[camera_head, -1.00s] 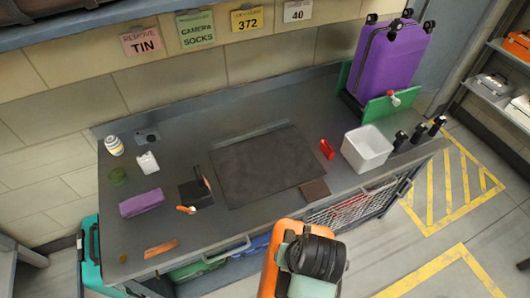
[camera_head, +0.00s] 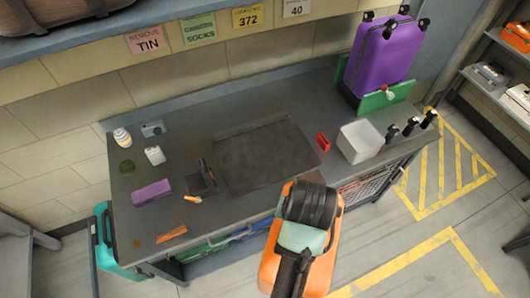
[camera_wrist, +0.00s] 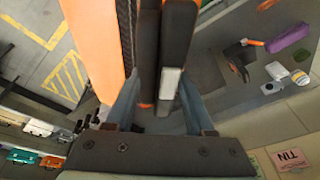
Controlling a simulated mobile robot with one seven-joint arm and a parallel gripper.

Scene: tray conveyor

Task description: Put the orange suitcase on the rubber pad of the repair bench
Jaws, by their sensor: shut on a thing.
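The orange suitcase (camera_head: 322,266) is at the lower middle of the head view, in front of the bench's front edge. It also fills the upper left of the wrist view (camera_wrist: 90,35). My gripper (camera_wrist: 157,105) is shut on the suitcase; dark bars show between its fingers. In the head view my arm hides part of the suitcase and the fingers. The dark rubber pad (camera_head: 265,155) lies flat and bare in the middle of the repair bench (camera_head: 235,205), behind the suitcase and to its left.
On the bench, a purple case (camera_head: 151,194) and a small black stand (camera_head: 201,180) are left of the pad. A red item (camera_head: 323,142) and a white bin (camera_head: 361,142) are to its right. A purple suitcase (camera_head: 383,55) stands between green boards at the back right.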

